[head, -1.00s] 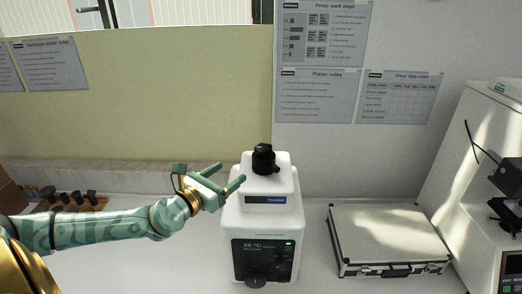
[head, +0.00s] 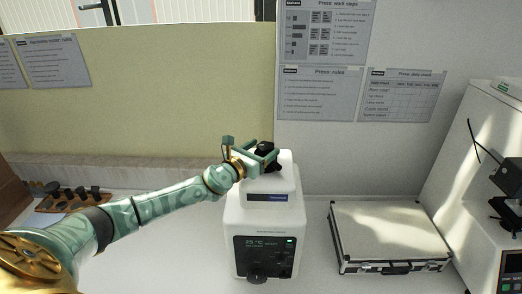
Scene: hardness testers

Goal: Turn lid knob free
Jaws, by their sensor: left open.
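The black lid knob (head: 265,148) stands on top of the white press machine (head: 262,222), at the centre of the head view. My left gripper (head: 271,157) is at the knob, with its open green fingers reaching on either side of it. The fingers partly hide the knob, and I cannot tell whether they touch it. The machine's front has a dark display with a lit readout and a black dial (head: 257,279) at the bottom. My right gripper is not in view.
A silver case (head: 390,232) lies on the white bench to the right of the machine. A white tester (head: 505,190) stands at the far right. A wooden rack (head: 80,203) with several dark pieces is at the left, behind my left arm. A wall is behind the bench.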

